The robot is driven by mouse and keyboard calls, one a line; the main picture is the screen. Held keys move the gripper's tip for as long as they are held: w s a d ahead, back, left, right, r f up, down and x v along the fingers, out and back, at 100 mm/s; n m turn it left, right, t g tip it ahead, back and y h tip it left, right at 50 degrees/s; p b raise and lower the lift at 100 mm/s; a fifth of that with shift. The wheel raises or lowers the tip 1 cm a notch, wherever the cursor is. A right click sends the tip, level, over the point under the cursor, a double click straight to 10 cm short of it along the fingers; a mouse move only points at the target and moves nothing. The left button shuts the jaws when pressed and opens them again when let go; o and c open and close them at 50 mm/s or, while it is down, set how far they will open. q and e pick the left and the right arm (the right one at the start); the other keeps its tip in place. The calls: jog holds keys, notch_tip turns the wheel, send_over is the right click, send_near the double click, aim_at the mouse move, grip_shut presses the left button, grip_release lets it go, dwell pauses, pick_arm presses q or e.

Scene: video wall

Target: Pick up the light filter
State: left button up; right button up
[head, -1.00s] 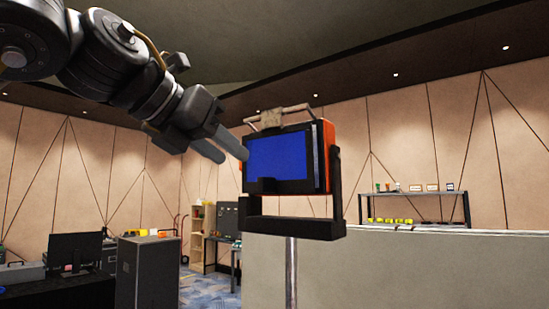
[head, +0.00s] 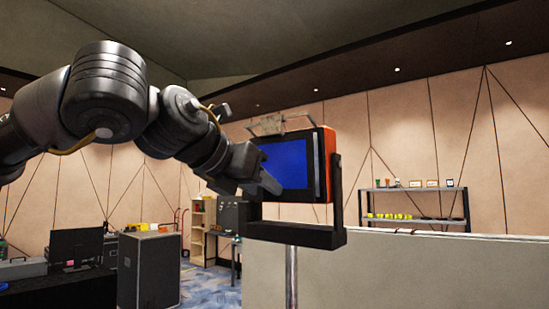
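A blue panel in a black frame, which looks like the light filter (head: 287,158), is on the front of an orange-cased lamp (head: 329,145). The lamp sits in a black U-shaped yoke on a pole. My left gripper (head: 268,180) is in front of the panel's lower left part and hides its left edge. A finger overlaps the blue face in the picture; I cannot tell whether it touches. Its fingers overlap from this angle, so their opening is unclear. My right gripper is not in view.
The yoke's bottom bar (head: 292,234) lies just below the gripper, with the pole (head: 291,275) under it. A pale low wall (head: 400,270) stands at the right. A shelf (head: 415,190) with small items is behind. A black case (head: 149,270) stands at the left.

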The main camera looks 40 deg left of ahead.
pick_arm(q)
jog(key=shift+x, duration=0.85)
jog(key=shift+s, duration=0.4)
jog(key=shift+c, duration=0.9)
jog(key=shift+w, duration=0.2)
grip_shut()
jog(key=shift+r, duration=0.15)
